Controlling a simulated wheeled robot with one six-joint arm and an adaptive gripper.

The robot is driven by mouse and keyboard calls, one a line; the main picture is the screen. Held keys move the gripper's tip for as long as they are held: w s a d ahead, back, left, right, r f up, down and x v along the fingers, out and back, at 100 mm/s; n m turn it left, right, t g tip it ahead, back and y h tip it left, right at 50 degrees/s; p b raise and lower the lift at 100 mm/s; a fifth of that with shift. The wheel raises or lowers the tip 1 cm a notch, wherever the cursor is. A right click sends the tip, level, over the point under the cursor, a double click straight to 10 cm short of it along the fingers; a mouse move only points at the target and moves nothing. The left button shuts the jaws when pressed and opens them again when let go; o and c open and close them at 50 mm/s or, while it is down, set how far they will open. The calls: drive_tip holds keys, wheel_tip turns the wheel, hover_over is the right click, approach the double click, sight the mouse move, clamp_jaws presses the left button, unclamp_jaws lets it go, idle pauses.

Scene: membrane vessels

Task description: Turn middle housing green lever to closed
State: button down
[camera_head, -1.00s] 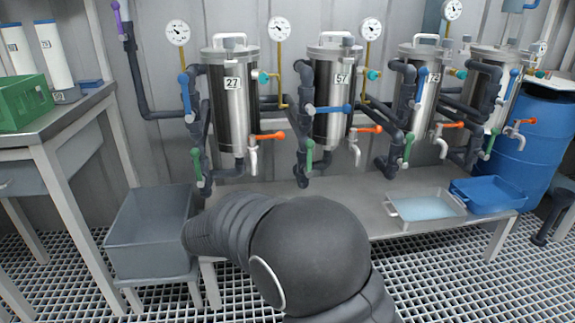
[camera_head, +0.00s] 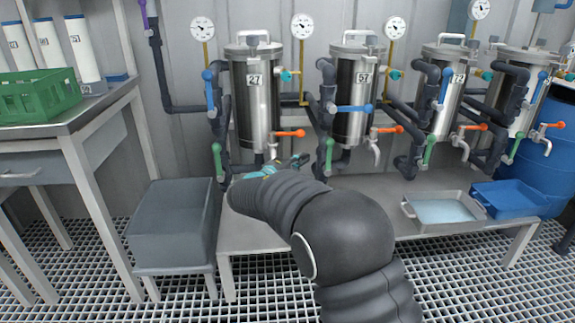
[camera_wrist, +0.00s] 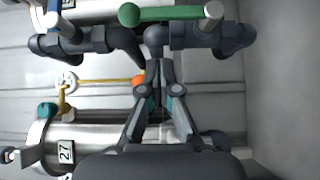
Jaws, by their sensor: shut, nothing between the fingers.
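Several steel housings stand in a row; the ones labelled 27 (camera_head: 254,110), 57 (camera_head: 352,112) and 72 (camera_head: 443,105) are readable. A green lever (camera_head: 329,153) stands upright on the pipework just left of housing 57. In the wrist view this green lever (camera_wrist: 165,13) lies along the top edge, its knob toward the left. My gripper (camera_head: 303,159) is in front of the pipes between housings 27 and 57, left of that lever. In the wrist view my gripper (camera_wrist: 160,66) is shut and empty, apart from the lever. My arm hides part of the bench.
Orange levers (camera_head: 288,133) and blue levers (camera_head: 354,108) stick out close by; one orange tip (camera_wrist: 138,80) is beside my fingers. Another green lever (camera_head: 217,161) is left of housing 27. A grey bin (camera_head: 170,225) and trays (camera_head: 440,228) stand lower down.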

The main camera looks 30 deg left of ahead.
sight(329, 158)
drive_tip(key=shift+w+d, duration=1.7)
drive_tip(key=shift+d, duration=0.2)
drive_tip(key=shift+d+r+m+g, duration=0.1)
drive_tip(key=shift+d+m+g, duration=0.05)
drive_tip(key=shift+m+g, duration=0.15)
